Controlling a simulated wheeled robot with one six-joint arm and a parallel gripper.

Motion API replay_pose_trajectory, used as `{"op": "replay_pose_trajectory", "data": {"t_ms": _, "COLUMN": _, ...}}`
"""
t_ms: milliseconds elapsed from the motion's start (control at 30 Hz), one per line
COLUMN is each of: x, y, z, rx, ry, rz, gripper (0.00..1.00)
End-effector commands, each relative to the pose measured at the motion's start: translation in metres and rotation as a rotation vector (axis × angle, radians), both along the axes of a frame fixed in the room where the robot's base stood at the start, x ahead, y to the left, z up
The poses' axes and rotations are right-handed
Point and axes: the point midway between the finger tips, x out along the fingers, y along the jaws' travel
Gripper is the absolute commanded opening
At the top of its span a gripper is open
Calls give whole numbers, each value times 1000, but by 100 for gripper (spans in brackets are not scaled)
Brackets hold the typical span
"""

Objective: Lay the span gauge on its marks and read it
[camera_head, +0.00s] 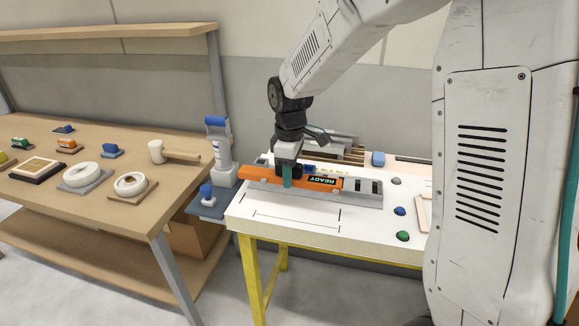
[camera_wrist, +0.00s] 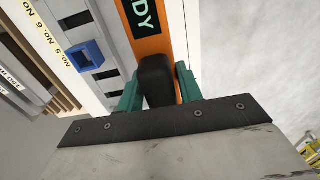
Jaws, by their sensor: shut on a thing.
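The span gauge (camera_head: 259,176) is a long orange bar with a dark display reading READY in green. My gripper (camera_head: 287,178) has its teal fingers shut on the gauge's dark handle, near the middle of the bar. The wrist view shows the handle between both fingers and the orange bar of the gauge (camera_wrist: 151,46) beyond it. In the head view the bar overlaps a grey slotted rail; I cannot tell whether it touches it. Thin black marks (camera_head: 297,217), a line with end ticks, lie on the white bench top in front of the gauge, with nothing on them.
The grey slotted rail (camera_head: 366,198) lies on the white bench (camera_head: 270,228), with a blue block (camera_wrist: 84,55) at it. Blue (camera_head: 400,211) and green (camera_head: 402,236) buttons are to the right. A blue-topped post (camera_head: 217,145) stands left. A wooden bench (camera_head: 110,212) holds several tools.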

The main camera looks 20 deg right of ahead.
Motion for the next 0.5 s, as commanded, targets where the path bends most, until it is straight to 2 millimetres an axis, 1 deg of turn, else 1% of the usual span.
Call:
{"op": "replay_pose_trajectory", "data": {"t_ms": 33, "x": 0, "y": 0, "z": -6, "rx": 0, "ry": 2, "rz": -1, "gripper": 0}}
{"op": "replay_pose_trajectory", "data": {"t_ms": 500, "x": 0, "y": -1, "z": -52, "rx": 0, "ry": 0, "rz": -2, "gripper": 0}}
